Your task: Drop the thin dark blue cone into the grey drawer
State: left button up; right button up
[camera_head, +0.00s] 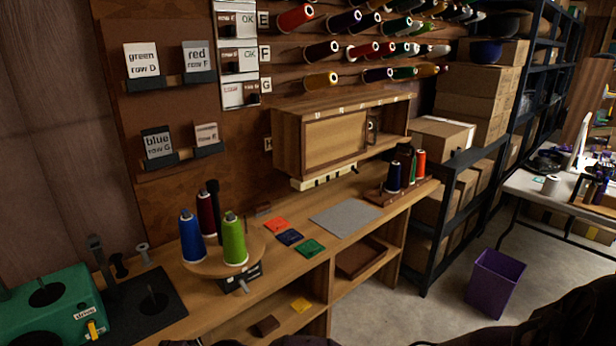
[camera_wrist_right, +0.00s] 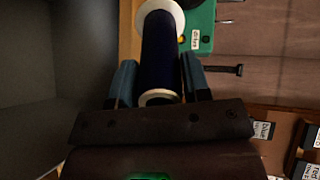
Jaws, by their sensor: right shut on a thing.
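A thin dark blue cone (camera_wrist_right: 160,48) with pale ends is between the two fingers of my right gripper (camera_wrist_right: 158,82) in the right wrist view. The gripper is shut on it. A dark grey hollow with flat walls (camera_wrist_right: 50,60) fills the left of that view; it may be the grey drawer, but I cannot tell for sure. The cone is to the right of this hollow in the picture. No grey drawer is clear in the head view. My left gripper is not in view.
A round wooden stand (camera_head: 212,267) on the bench holds blue, dark red and green cones. A green machine (camera_head: 50,310) is at the left; its part also shows in the wrist view (camera_wrist_right: 200,25). A purple bin (camera_head: 495,283) stands on the floor.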

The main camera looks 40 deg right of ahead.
notch_tip(320, 180, down, 3)
jog(key=shift+r+b, duration=0.1)
jog(key=shift+b, duration=0.5)
jog(key=shift+f+b, duration=0.65)
jog(key=shift+f, duration=0.15)
jog(key=shift+r, duration=0.1)
jog(key=o, duration=0.9)
jog(key=shift+o, duration=0.2)
jog(key=shift+s+d, duration=0.1)
